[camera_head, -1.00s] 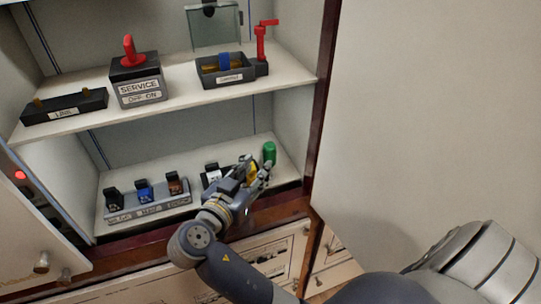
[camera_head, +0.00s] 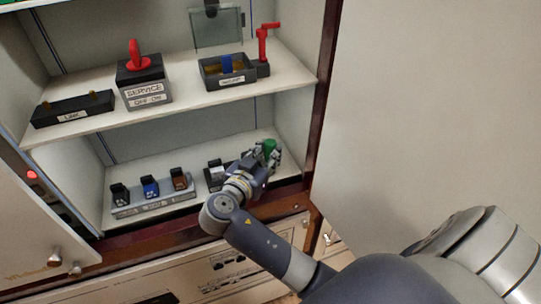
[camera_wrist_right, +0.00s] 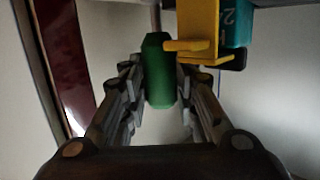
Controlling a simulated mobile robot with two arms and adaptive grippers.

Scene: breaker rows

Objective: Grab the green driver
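The green driver (camera_head: 270,146) stands on the lower shelf near its right end; only its green handle shows. My right gripper (camera_head: 264,152) is at it, with its fingers partly hiding the handle. In the right wrist view the green driver (camera_wrist_right: 159,72) is between the two fingers of my right gripper (camera_wrist_right: 160,85), close to both. I cannot tell whether the fingers press on it. My left gripper is not in view.
A yellow part (camera_wrist_right: 198,35) and a teal part (camera_wrist_right: 238,25) are close beside the driver. A grey rack (camera_head: 155,207) with several small breakers stands left on the lower shelf (camera_head: 222,142). The upper shelf (camera_head: 195,100) holds a service switch (camera_head: 145,88).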

